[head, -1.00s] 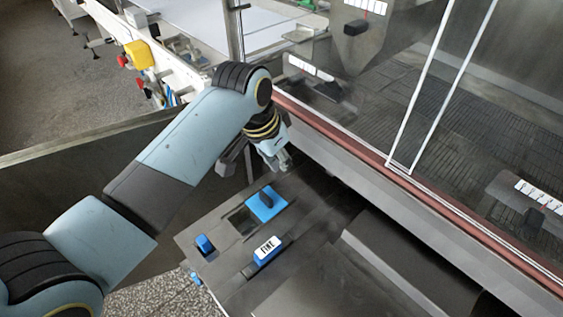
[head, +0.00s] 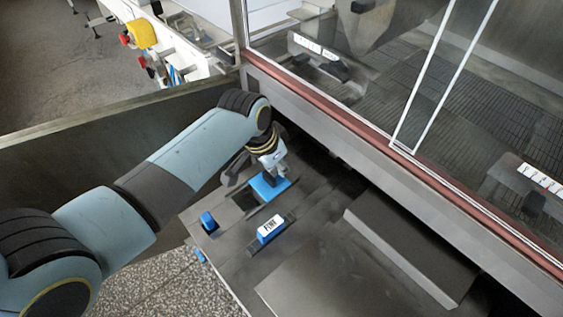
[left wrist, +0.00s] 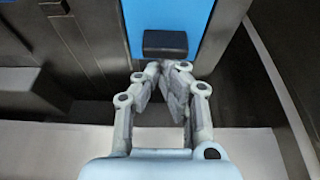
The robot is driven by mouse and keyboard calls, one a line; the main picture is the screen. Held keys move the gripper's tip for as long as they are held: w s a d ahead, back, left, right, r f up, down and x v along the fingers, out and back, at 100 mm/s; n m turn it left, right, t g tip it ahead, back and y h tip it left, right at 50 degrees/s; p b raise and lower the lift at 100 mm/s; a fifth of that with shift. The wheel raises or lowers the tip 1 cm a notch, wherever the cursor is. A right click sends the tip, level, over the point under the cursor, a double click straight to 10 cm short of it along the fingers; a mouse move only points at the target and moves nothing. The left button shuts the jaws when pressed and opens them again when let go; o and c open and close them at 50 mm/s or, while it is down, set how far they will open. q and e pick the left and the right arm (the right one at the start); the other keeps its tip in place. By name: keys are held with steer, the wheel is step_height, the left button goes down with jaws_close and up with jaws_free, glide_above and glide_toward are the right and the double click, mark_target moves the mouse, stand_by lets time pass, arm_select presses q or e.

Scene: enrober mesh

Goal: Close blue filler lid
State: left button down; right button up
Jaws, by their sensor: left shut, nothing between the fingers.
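The blue lid (head: 268,188) is a flat blue plate on the dark machine top, with a dark opening (head: 244,201) beside it on the left. In the left wrist view the blue lid (left wrist: 170,14) carries a black handle (left wrist: 165,43). My left gripper (left wrist: 166,66) is shut and empty, its fingertips close beside the handle; I cannot tell whether they touch it. In the head view my left gripper (head: 277,183) hangs over the lid and hides its handle. My right gripper is in no view.
A blue block with a white label (head: 271,228) and a small blue part (head: 208,221) sit on the same top. A long reddish-brown rail (head: 350,118) and glass panels stand behind. A grey raised cover (head: 415,258) lies to the right.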

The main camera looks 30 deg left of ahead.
arm_select(q)
steer(key=s+p, duration=0.1)
steer(key=s, duration=0.1)
steer(key=s+a+p, duration=0.1)
steer(key=p, duration=0.1)
steer(key=s+a+p, duration=0.1)
steer(key=s+p, duration=0.1)
steer(key=shift+s+r, duration=0.25)
steer(key=shift+s, duration=0.05)
steer(key=shift+s+a+f, duration=0.1)
steer(key=shift+s, duration=0.2)
steer(key=shift+s+f, duration=0.15)
steer(key=shift+f, duration=0.1)
steer(key=shift+s, duration=0.1)
step_height(320, 180, up, 12)
glide_above(260, 191)
steer(key=s+a, duration=0.2)
steer(key=s, duration=0.2)
steer(key=shift+s+d+f, duration=0.15)
steer(key=shift+s+d, duration=0.05)
